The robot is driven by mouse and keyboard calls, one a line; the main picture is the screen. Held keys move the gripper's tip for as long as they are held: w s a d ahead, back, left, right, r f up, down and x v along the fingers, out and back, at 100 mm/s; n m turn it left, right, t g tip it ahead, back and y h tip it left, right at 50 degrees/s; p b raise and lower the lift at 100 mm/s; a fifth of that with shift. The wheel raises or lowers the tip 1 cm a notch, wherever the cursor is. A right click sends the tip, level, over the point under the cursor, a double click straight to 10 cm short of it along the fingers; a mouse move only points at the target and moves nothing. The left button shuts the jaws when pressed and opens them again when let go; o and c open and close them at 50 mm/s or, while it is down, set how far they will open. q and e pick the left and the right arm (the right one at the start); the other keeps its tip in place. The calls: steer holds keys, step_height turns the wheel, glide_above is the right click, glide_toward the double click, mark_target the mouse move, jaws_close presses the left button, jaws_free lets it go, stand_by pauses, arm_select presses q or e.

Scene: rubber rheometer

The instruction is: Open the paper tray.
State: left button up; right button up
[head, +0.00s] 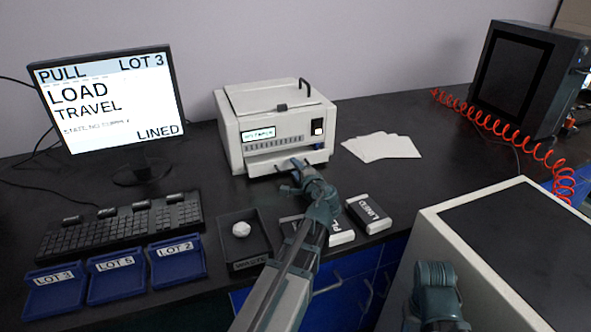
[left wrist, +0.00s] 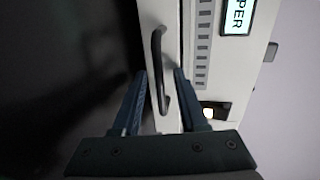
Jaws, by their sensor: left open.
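The white printer (head: 278,125) stands at the back of the black bench, with a small lit screen on its front. The paper tray (head: 262,164) is the low front section, and it looks shut. In the left wrist view a dark curved handle (left wrist: 157,70) stands out from the white tray front (left wrist: 174,50). My left gripper (head: 298,164) is at the tray front. In the left wrist view its open fingers (left wrist: 160,80) lie on either side of the handle's lower end, with gaps visible.
White sheets (head: 382,146) lie right of the printer. A dark waste tray (head: 262,225) holding a crumpled white ball, and labelled packs (head: 369,212), lie in front. A monitor (head: 108,100), a keyboard (head: 120,226) and blue trays (head: 117,280) are at left. A beige cabinet (head: 450,240) stands at right.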

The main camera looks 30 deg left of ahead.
arm_select(q)
steer(key=p+v, duration=0.2)
steer(key=v, duration=1)
steer(key=shift+r+p, duration=0.1)
steer(key=shift+p, duration=0.25)
